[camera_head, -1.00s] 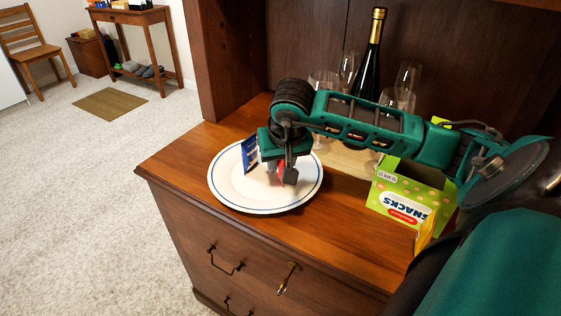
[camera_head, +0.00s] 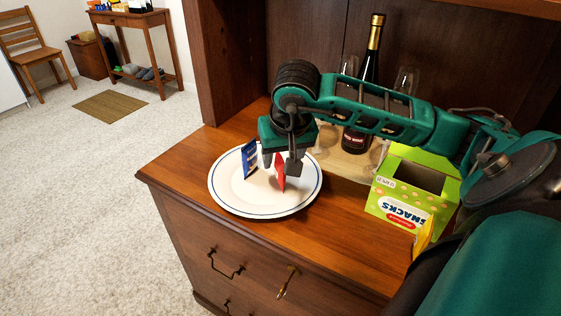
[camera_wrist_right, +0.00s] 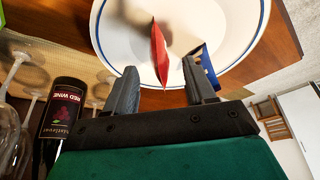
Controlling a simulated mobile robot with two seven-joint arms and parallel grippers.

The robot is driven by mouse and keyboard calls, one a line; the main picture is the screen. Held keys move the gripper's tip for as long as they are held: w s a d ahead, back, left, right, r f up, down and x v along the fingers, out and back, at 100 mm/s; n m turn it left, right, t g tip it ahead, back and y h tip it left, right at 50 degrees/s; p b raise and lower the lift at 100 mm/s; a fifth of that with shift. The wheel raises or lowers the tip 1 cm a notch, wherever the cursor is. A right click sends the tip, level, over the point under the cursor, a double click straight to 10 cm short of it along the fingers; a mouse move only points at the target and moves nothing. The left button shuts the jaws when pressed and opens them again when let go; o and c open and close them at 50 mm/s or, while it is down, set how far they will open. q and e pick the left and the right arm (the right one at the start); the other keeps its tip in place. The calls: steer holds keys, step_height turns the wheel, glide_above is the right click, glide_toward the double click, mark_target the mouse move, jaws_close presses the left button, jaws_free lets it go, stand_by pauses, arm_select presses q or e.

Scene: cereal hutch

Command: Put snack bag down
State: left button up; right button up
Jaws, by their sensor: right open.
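A red snack bag (camera_head: 280,172) stands on edge on the white plate (camera_head: 235,201) with a blue rim. A blue snack bag (camera_head: 249,158) stands to its left on the same plate. My right gripper (camera_head: 280,163) is open just above the red bag. In the right wrist view the red bag (camera_wrist_right: 160,55) lies between and beyond the spread fingertips (camera_wrist_right: 160,80), and the blue bag (camera_wrist_right: 207,68) is beside the right-hand finger. My left gripper is not in view.
A green snacks box (camera_head: 405,205), open at the top, stands at the right with a yellow packet (camera_head: 424,236) at its front. A wine bottle (camera_head: 368,75) and several glasses stand behind my arm. The wooden counter (camera_head: 330,215) is clear in front of the plate.

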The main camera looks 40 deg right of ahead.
steer(key=p+v, duration=0.1)
steer(key=v, duration=0.6)
stand_by(0.4)
